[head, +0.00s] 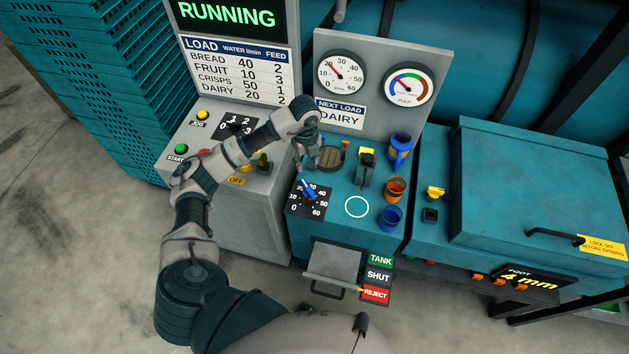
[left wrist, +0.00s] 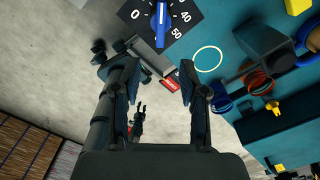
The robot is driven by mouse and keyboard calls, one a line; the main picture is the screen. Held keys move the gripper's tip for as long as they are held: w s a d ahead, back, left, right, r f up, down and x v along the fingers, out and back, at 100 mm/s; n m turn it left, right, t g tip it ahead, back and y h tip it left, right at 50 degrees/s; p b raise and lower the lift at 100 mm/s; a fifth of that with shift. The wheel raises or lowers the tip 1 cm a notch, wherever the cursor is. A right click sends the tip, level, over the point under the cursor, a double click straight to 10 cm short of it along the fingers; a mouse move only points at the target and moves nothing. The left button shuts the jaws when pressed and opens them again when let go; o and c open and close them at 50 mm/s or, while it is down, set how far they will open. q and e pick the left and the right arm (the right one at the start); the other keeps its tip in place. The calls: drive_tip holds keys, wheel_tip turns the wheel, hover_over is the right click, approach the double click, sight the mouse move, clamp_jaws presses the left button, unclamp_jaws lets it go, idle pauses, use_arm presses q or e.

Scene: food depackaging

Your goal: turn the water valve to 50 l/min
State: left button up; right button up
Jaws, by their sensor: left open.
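The water valve is a blue lever (head: 309,189) on a black dial plate (head: 294,208) marked up to 60. It sits on the left of the teal console top. In the left wrist view the lever (left wrist: 160,24) shows at the top edge, beyond my fingers. My left gripper (head: 307,161) is above and behind the valve in the head view, apart from it. In the left wrist view its two fingers (left wrist: 159,84) are spread with nothing between them. The round white gauge (head: 342,73) has a red needle pointing upper left, near 20.
Close right of the valve are a dark upright lever (head: 365,168), a blue cup (head: 390,217) and an orange ring-shaped cup (head: 395,188). A white circle (head: 357,207) marks bare console top. The grey start panel (head: 232,190) stands left. The load board (head: 241,70) lists dairy at 20 water.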

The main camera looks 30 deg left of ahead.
sight(308, 188)
use_arm(q)
wheel_tip(308, 188, down, 16)
drive_tip(key=shift+w+r+p, duration=0.15)
drive_tip(key=shift+r+p, duration=0.1)
drive_tip(key=shift+p, duration=0.85)
clamp_jaws()
